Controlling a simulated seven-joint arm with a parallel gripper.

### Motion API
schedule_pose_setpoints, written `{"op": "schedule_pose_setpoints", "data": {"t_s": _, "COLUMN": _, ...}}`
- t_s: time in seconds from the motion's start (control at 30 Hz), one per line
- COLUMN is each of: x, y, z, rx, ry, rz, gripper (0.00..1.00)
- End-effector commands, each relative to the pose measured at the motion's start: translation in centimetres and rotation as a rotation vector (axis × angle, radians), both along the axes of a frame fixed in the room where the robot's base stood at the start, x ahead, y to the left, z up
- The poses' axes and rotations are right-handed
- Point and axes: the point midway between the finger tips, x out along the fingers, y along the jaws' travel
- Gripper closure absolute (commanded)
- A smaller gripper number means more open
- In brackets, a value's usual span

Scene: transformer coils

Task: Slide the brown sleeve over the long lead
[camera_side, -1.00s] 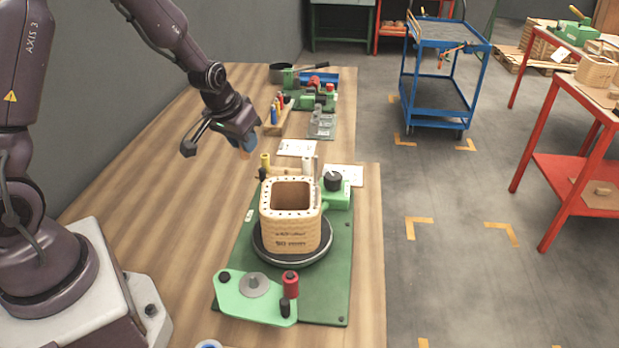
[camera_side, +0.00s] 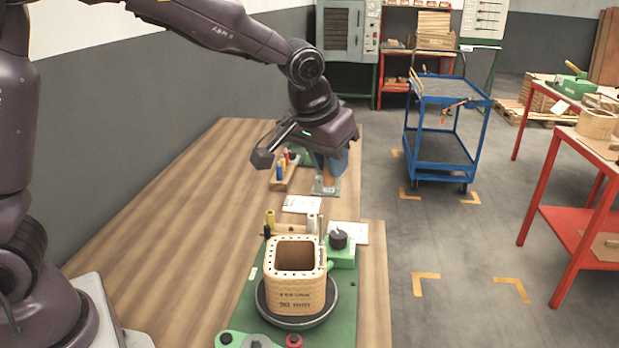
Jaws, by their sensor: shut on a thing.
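The coil (camera_side: 296,280) is a square, tan, hollow block with dark holes around its top rim. It stands on a round dark turntable (camera_side: 270,308). Two thin pale uprights (camera_side: 311,223) rise behind its right rear corner; I cannot tell for sure which is the long lead.
A green base plate (camera_side: 345,290) carries the turntable and a green block with a black knob (camera_side: 338,239). White cards (camera_side: 301,204) and a rack of coloured tools (camera_side: 284,172) lie farther back. The bench's left side is clear.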

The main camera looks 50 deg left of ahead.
Motion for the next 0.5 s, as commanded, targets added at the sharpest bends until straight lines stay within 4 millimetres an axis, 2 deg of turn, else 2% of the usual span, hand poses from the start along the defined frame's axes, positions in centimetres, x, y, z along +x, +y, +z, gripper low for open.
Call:
{"op": "schedule_pose_setpoints", "data": {"t_s": 0.27, "x": -0.8, "y": 1.0, "z": 0.3, "rx": 0.001, "ry": 0.001, "rz": 0.153, "gripper": 1.0}}
{"op": "schedule_pose_setpoints", "data": {"t_s": 0.5, "x": -0.8, "y": 1.1, "z": -1.1, "rx": 0.0, "ry": 0.004, "rz": 0.166, "gripper": 1.0}}
